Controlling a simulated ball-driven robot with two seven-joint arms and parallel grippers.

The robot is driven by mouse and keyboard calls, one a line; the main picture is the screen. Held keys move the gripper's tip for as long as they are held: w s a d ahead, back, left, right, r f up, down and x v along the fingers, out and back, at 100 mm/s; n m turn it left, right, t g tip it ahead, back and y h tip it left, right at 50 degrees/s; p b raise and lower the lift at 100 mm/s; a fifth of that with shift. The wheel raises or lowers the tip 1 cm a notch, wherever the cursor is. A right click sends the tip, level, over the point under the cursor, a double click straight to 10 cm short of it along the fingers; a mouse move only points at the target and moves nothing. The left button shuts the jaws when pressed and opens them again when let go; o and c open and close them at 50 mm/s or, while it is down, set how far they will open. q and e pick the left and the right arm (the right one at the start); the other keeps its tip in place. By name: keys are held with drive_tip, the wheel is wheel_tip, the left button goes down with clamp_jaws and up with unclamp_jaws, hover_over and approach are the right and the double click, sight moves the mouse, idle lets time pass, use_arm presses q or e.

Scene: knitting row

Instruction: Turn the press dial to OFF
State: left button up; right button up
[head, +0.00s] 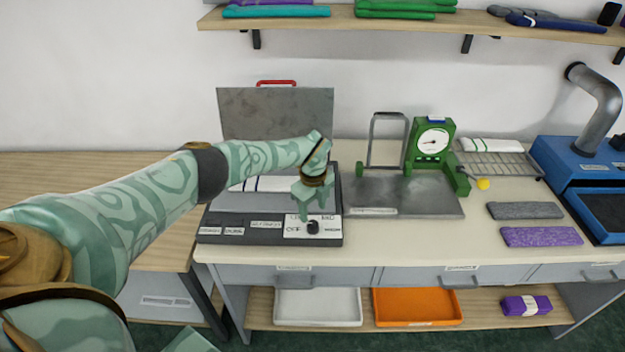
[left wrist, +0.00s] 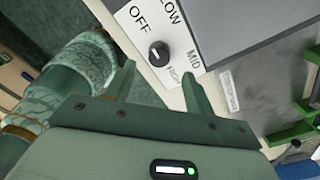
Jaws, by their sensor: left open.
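The press (head: 275,112) has its grey lid raised, with a red handle on top. Its dial (head: 312,227) is a small black knob on a white label plate at the right of the front panel. In the left wrist view the dial (left wrist: 159,54) sits among the words OFF, LOW, MID and a partly legible one. I cannot tell surely which word its pointer faces. My left gripper (head: 313,205) is just above the dial, pointing down. In the left wrist view my left gripper (left wrist: 160,88) is open and empty, with the dial between its fingers' directions. My right gripper is out of view.
A striped white knit piece (head: 250,184) lies in the press. A green gauge stand (head: 430,150) on a metal plate is to the right. Grey (head: 525,210) and purple (head: 541,236) knit pieces lie farther right. A shelf (head: 420,22) crosses above.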

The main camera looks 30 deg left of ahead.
sight(313, 223)
use_arm(q)
wheel_tip(313, 223, up, 11)
drive_tip(key=p, duration=0.1)
drive_tip(key=shift+f, duration=0.1)
idle(0.4)
